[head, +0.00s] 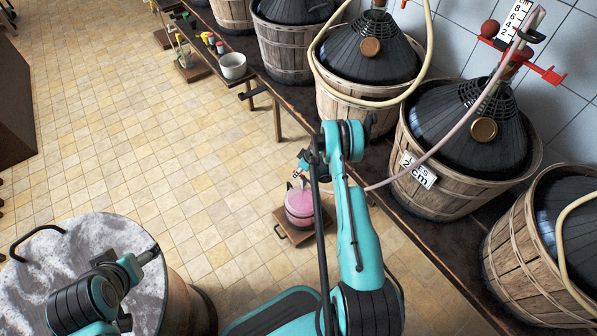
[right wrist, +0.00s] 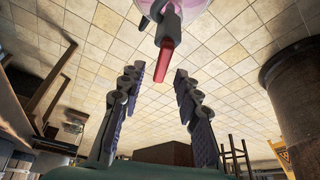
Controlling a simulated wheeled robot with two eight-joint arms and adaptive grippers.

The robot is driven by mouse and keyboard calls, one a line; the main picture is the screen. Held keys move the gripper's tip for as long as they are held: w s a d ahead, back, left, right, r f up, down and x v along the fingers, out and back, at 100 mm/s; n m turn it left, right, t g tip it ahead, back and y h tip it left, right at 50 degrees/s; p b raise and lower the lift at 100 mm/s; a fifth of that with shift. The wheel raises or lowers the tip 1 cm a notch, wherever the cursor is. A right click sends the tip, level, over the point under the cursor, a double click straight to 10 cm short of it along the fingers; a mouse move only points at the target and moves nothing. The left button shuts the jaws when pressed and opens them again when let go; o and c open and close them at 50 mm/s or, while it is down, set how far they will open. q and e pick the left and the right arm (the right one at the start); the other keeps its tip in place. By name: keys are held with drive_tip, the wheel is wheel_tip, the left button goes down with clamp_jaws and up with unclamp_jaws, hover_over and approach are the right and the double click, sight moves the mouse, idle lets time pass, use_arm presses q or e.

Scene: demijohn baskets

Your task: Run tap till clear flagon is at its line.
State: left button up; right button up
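The clear flagon (head: 299,207), holding pink liquid, stands on a small wooden board on the floor. Its line and exact level are too small to read. A pale pink hose (head: 440,145) runs down from a basketed demijohn (head: 470,125) toward the flagon; my right arm hides its end. In the right wrist view, the tap's red lever (right wrist: 165,61) hangs from a grey body, with the pink flagon (right wrist: 205,20) behind. My right gripper (right wrist: 160,78) is open, fingers either side of the lever's lower end, no contact visible. My left gripper (head: 140,258) is over the grey-topped barrel, its fingers unclear.
A long dark bench (head: 285,95) carries several basketed demijohns along the right. A white pot (head: 233,66) and small coloured items sit near its far end. The grey-topped barrel (head: 35,275) stands at lower left. The tiled floor between is clear.

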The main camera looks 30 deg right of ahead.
clamp_jaws()
drive_tip(key=m+h, duration=0.1)
drive_tip(key=m, duration=0.1)
drive_tip(key=d+m+h, duration=0.1)
drive_tip(key=m, duration=0.2)
drive_tip(key=shift+w+t, duration=0.15)
drive_tip(key=shift+t, duration=0.15)
unclamp_jaws()
